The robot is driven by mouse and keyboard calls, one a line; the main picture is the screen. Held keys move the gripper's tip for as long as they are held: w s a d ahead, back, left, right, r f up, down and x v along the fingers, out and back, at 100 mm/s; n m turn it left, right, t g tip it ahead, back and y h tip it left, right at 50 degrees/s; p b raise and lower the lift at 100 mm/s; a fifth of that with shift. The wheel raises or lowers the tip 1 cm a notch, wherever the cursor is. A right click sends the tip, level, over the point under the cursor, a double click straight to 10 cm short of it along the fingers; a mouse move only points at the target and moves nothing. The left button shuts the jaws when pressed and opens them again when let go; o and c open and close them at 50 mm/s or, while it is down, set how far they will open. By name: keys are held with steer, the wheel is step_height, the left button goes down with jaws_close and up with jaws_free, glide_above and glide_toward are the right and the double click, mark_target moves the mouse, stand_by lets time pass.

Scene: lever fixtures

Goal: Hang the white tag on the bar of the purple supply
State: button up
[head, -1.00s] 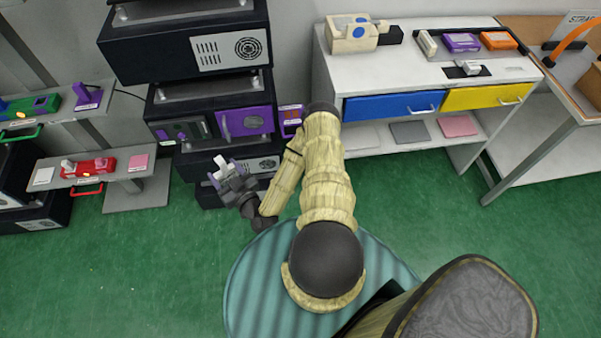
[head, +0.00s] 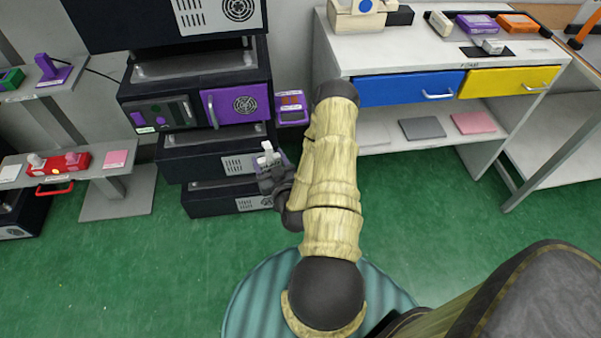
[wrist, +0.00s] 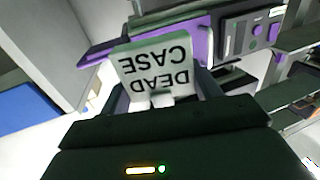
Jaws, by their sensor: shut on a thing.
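My gripper (head: 276,182) is shut on the white tag (head: 268,155), in front of the rack's lower right side in the head view. In the wrist view the tag (wrist: 155,72) stands up from the jaws, its words "DEAD CASE" upside down. The purple supply (head: 240,104) is the rack unit with a purple front panel, round grille and dark control section. The supply (wrist: 200,43) also appears behind the tag in the wrist view, partly hidden. The tag looks apart from the bar.
A small purple box (head: 291,107) is beside the rack. A cabinet with blue (head: 408,89) and yellow drawers stands to the right. Shelves with a red device (head: 62,162) stand to the left. The green floor (head: 160,260) is clear in front of the rack.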

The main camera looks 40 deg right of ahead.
steer(key=s+d+f+m+g+h+b, duration=0.2)
steer(key=s+d+f+m+h+b, duration=0.1)
steer(key=d+b, duration=0.5)
steer(key=s+h+b, duration=0.1)
steer(key=b, duration=0.2)
steer(key=shift+d+f, duration=0.35)
steer(key=shift+w+d+f+b, duration=0.1)
steer(key=shift+w+b, duration=0.05)
steer(key=shift+b, duration=0.3)
steer(key=b+x, duration=0.3)
steer(key=b, duration=0.2)
steer(key=shift+b, duration=0.4)
steer(key=b+x, duration=0.1)
steer(key=b, duration=0.4)
steer(key=shift+w+d, duration=0.15)
steer(key=shift+w, duration=0.15)
